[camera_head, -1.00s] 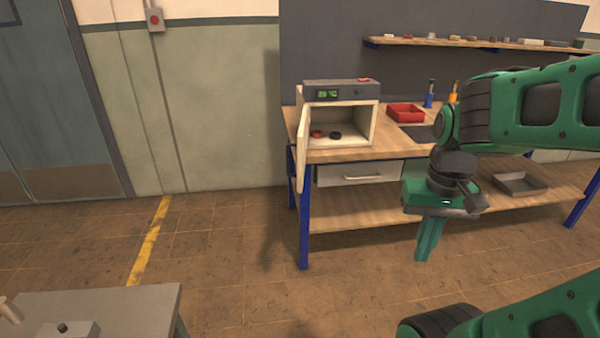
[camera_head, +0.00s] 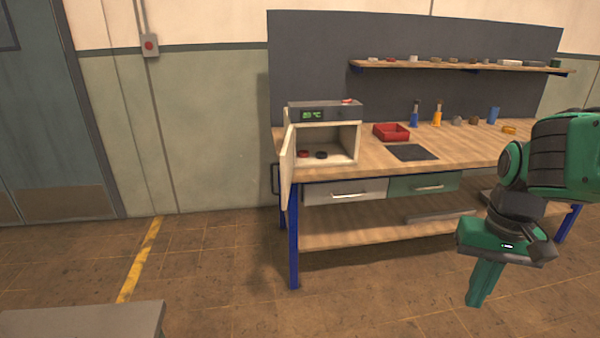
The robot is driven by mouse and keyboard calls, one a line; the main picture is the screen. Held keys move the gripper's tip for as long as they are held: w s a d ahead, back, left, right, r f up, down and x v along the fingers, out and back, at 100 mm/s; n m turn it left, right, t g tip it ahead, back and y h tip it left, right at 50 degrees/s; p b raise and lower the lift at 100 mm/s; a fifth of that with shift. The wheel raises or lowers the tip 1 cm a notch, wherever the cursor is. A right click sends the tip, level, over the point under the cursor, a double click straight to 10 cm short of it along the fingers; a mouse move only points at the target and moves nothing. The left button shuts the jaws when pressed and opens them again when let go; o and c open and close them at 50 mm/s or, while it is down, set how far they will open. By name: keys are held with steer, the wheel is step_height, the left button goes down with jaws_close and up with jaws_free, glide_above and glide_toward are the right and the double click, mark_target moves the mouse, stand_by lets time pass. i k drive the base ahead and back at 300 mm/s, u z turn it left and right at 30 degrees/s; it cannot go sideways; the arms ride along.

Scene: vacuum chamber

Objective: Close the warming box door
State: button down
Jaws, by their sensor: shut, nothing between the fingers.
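The warming box (camera_head: 326,113) is a cream box with a dark top panel and a green display, at the left end of the workbench. Its door (camera_head: 287,168) stands open, swung out at the box's left side and reaching past the bench's front edge. A dark handle (camera_head: 275,178) shows on the door's outer side. Inside lie a red round item (camera_head: 303,154) and a black one (camera_head: 321,155). My gripper (camera_head: 478,303) is at the right, pointing down in front of the bench, shut and empty, well apart from the door.
The wooden bench (camera_head: 455,150) holds a red tray (camera_head: 391,132), a dark mat (camera_head: 411,152) and several small items. Two drawers (camera_head: 345,192) are shut below. A grey table (camera_head: 85,320) stands at the lower left. The floor (camera_head: 215,270) before the box is clear.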

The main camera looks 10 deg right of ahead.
mark_target(282, 164)
steer(key=z, duration=0.1)
steer(key=i, duration=1)
steer(key=u, duration=0.05)
